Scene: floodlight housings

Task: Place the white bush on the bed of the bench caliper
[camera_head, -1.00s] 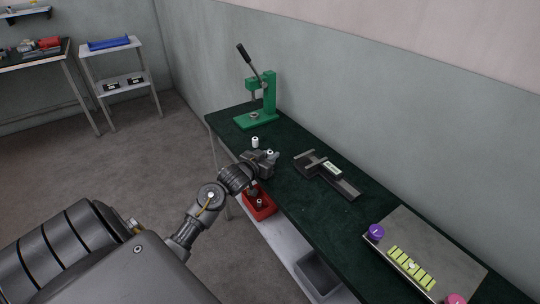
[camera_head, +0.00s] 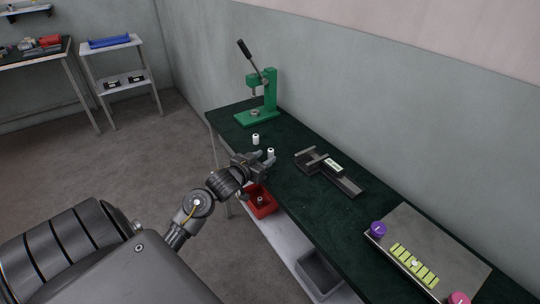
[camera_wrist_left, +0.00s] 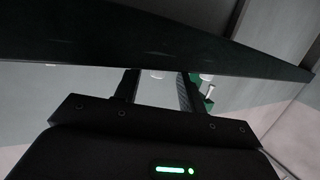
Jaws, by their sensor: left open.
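Two white bushes stand upright on the dark green bench top. One white bush (camera_head: 255,139) stands nearer the green press, and the other white bush (camera_head: 270,153) is right at my left gripper (camera_head: 266,161). My left gripper is open and low at the bench's front edge. In the left wrist view its two fingers are apart, with a small white shape (camera_wrist_left: 157,73) between them. I cannot tell whether they touch it. The bench caliper (camera_head: 345,184) lies to the right of the gripper, its bed bare. My right gripper is not in view.
The green lever press (camera_head: 269,95) stands at the bench's far end. A red bin (camera_head: 262,203) and a grey bin (camera_head: 318,273) sit below the bench's front edge. A panel with purple and pink knobs (camera_head: 440,252) is at the right. Bench top between press and caliper is mostly clear.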

